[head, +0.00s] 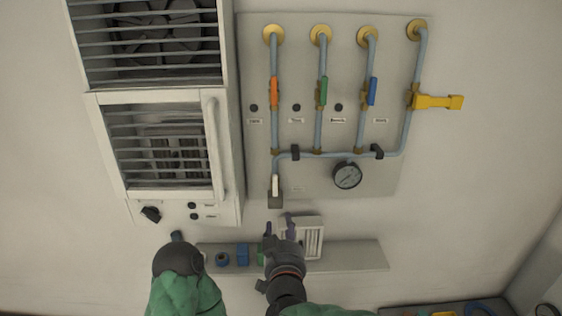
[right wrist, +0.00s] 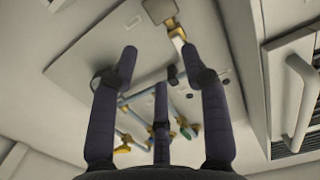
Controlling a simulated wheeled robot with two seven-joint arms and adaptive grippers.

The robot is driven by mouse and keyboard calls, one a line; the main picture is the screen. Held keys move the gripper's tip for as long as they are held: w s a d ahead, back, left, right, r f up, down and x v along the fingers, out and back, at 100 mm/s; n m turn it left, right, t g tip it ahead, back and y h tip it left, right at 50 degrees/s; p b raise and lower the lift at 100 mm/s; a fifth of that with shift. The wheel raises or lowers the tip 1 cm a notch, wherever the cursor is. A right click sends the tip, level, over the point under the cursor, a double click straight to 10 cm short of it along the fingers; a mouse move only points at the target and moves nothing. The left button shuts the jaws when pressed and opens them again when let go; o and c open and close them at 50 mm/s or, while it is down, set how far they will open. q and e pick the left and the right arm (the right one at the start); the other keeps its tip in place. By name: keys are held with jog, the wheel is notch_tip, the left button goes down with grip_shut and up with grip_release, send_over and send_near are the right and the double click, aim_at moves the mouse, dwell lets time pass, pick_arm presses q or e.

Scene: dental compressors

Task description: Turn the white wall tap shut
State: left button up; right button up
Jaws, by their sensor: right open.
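The white wall tap (head: 275,184) is at the lower left of the grey pipe panel (head: 375,185). Its white handle points along the pipe, just above a grey square block (head: 275,201). In the right wrist view the white tap (right wrist: 178,37) shows beyond the fingers, beside the grey block (right wrist: 160,10). My right gripper (head: 280,228) is open and empty, below the tap and apart from it in the picture. The right gripper's spread dark fingers also show in the right wrist view (right wrist: 158,58). My left gripper (head: 177,238) is at the lower left, mostly hidden behind its own wrist.
Orange (head: 274,93), green (head: 322,92) and blue (head: 372,91) handles and a yellow one (head: 440,101) sit on the pipes. A gauge (head: 347,175) is right of the tap. A white slatted cabinet (head: 160,145) stands left. A shelf (head: 365,256) with small items runs below.

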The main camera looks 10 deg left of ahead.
jog(key=p, duration=0.1)
send_near(275, 186)
pick_arm(q)
jog(key=r+p, duration=0.1)
jog(key=r, duration=0.1)
jog(key=w+r+p, duration=0.1)
jog(key=r, duration=0.1)
jog(key=shift+a+r+p, duration=0.2)
jog(key=shift+r+p, duration=0.15)
jog(key=shift+p, duration=0.05)
pick_arm(e)
jog(key=x, duration=0.9)
jog(key=shift+w+r+t, duration=0.35)
jog(key=shift+r+t, duration=0.05)
jog(key=shift+d, duration=0.15)
grip_shut()
